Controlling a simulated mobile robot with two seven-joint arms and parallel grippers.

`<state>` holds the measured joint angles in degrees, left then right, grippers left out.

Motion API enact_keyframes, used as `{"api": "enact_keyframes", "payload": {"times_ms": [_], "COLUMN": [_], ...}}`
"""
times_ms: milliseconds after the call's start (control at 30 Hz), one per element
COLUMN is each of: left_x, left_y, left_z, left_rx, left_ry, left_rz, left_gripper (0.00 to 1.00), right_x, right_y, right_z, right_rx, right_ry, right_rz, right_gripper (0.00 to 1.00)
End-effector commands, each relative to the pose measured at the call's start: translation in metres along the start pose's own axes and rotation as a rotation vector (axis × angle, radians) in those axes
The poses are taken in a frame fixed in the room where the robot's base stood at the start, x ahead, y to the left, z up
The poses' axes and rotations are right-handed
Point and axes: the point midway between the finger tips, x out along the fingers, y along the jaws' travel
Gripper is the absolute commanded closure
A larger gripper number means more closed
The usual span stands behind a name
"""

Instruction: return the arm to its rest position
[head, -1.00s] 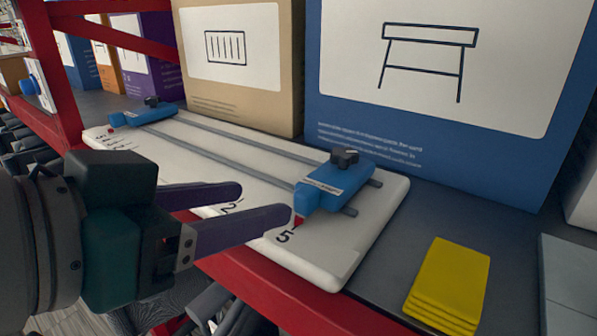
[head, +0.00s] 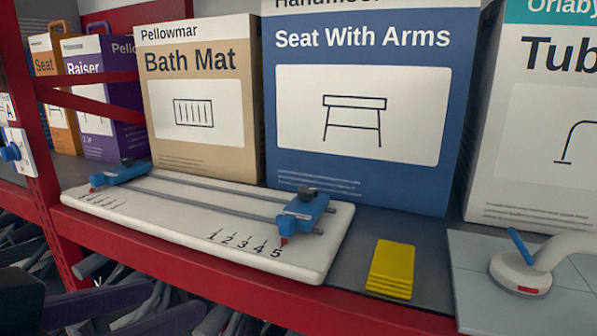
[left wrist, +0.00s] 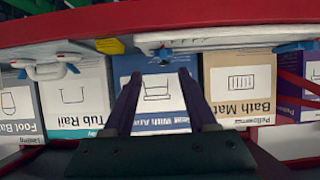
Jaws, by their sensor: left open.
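My left gripper (head: 172,298) is low at the left of the head view, mostly cut off by the frame. Its two dark purple fingers are apart with nothing between them, below and in front of the red shelf edge. In the left wrist view the open fingers (left wrist: 159,78) point toward the shelf, which appears upside down. The white board (head: 140,215) lies on the shelf with two rails, a left blue slider (head: 121,174) and a right blue slider (head: 303,210). The right slider's red pointer is at mark 5. The gripper touches neither slider. My right gripper is not in view.
Behind the board stand a Bath Mat box (head: 200,155) and a blue Seat With Arms box (head: 360,185). A yellow stack (head: 391,268) and a white handle with a blue lever (head: 520,272) are to the right. A red shelf edge (head: 250,305) and upright (head: 38,130) border the shelf.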

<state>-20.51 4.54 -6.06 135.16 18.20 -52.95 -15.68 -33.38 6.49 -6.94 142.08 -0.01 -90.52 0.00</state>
Motion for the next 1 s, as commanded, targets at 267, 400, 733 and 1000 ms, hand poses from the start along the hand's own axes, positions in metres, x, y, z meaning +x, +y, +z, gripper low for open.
{"api": "enact_keyframes", "payload": {"times_ms": [267, 400, 733, 1000], "left_x": [-0.039, -0.07, -0.176, -0.25], "left_y": [0.002, 0.002, 0.001, -0.002], "left_z": [-0.033, -0.055, -0.117, -0.153], "left_rx": [-0.014, -0.028, -0.084, -0.13], "left_ry": [-0.123, -0.221, -0.533, -0.735], "left_rz": [-0.007, -0.018, -0.085, -0.157], "left_gripper": [0.43, 0.43, 0.43, 0.43], "right_x": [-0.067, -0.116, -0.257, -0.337], "right_y": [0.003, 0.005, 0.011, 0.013], "right_z": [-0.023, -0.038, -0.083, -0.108], "right_rx": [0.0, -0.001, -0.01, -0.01], "right_ry": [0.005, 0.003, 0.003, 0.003], "right_rz": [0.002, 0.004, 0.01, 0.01], "right_gripper": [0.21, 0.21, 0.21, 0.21]}}
